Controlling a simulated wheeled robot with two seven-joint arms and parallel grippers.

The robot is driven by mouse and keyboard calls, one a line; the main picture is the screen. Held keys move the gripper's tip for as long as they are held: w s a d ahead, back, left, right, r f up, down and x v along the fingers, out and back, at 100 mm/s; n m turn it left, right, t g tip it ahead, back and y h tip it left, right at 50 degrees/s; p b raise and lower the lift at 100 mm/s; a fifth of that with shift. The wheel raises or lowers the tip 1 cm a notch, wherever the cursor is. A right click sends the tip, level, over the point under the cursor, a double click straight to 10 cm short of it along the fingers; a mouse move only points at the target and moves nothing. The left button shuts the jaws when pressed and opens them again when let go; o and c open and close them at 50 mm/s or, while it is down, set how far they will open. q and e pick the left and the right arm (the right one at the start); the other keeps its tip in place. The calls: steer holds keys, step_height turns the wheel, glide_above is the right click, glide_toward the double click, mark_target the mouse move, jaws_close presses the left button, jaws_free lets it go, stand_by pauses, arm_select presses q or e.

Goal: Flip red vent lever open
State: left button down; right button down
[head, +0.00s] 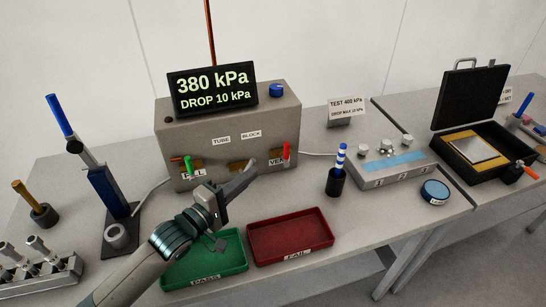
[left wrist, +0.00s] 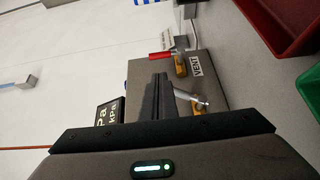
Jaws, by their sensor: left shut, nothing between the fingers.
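The red vent lever (head: 287,150) stands upright on the front right of the grey test box (head: 280,110), above the VENT label. In the left wrist view the red lever (left wrist: 160,55) shows beyond my fingers, beside its brass valve (left wrist: 180,65) and the VENT label (left wrist: 194,67). My left gripper (head: 250,172) is shut and empty, in front of the box, left of the red lever and apart from it. Its closed fingers (left wrist: 158,85) point toward the lever side in the wrist view. The green fill lever (head: 188,164) stands upright on the box's left. My right gripper is not in view.
A display (head: 213,88) on the box reads 380 kPa, DROP 10 kPa. A green PASS tray (head: 235,262) and a red FAIL tray (head: 320,250) lie in front. A black cup with a striped tube (head: 336,183) stands right of the box.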

mark_target(286, 151)
arm_select(q)
steer(key=p+x, duration=0.3)
steer(key=x, duration=0.7)
steer(key=shift+w+d, duration=0.1)
stand_by(0.5)
